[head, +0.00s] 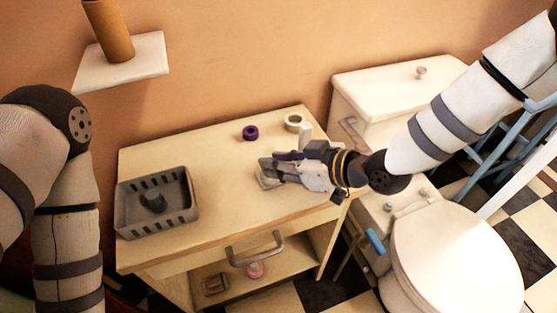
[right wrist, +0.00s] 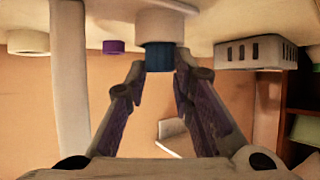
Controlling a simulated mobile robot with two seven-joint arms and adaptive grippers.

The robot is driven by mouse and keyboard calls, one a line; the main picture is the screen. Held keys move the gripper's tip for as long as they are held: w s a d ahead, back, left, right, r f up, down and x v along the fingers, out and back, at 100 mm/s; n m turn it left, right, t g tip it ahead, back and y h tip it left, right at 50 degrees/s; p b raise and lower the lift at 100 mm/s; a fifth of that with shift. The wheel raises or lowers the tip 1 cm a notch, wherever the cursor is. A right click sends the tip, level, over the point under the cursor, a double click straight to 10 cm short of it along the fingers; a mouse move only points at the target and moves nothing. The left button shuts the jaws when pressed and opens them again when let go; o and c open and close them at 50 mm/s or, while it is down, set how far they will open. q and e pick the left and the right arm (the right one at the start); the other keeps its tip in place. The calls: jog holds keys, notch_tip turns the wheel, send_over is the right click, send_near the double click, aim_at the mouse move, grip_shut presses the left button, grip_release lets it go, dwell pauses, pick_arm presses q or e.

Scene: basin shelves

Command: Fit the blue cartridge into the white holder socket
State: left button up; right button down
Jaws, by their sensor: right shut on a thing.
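In the right wrist view, where the tabletop is at the top, the blue cartridge (right wrist: 160,57) is between the fingertips of my right gripper (right wrist: 160,72). The gripper is shut on it. The cartridge's far end meets the white holder socket (right wrist: 160,22) and is in line with it. How deep it sits inside I cannot tell. In the head view my right gripper (head: 266,170) is low over the middle of the tabletop and hides the cartridge. A pale edge of the holder's base (head: 266,182) shows under it. My left gripper is out of view.
A grey slotted basket (head: 125,215) is at the tabletop's left. A purple ring (head: 250,133), a cream ring (head: 293,122) and a pale post (head: 305,133) stand behind the gripper. A toilet (head: 455,255) is at the right. The table's front middle is clear.

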jog(key=c, duration=1.3)
grip_release()
jog(key=v, duration=1.2)
jog(key=s+d+f+m+g+h, duration=0.2)
jog(key=s+f+m+g+h, duration=0.15)
jog(key=s+f, duration=0.5)
jog(key=s+d+f+m+g+h, duration=0.2)
jog(key=s+d+f+m, duration=0.15)
jog(key=s+f, duration=0.45)
jog(key=s+d+f+m+g+h, duration=0.2)
jog(key=s+d+f, duration=0.1)
jog(key=s, duration=0.4)
jog(key=s+d+f+m+g+h, duration=0.1)
jog(key=s+d+f+g+h, duration=0.1)
jog(key=s, duration=0.6)
jog(key=shift+s+d+f+m, duration=0.25)
jog(key=shift+d+f+m, duration=0.2)
jog(key=shift+d, duration=0.15)
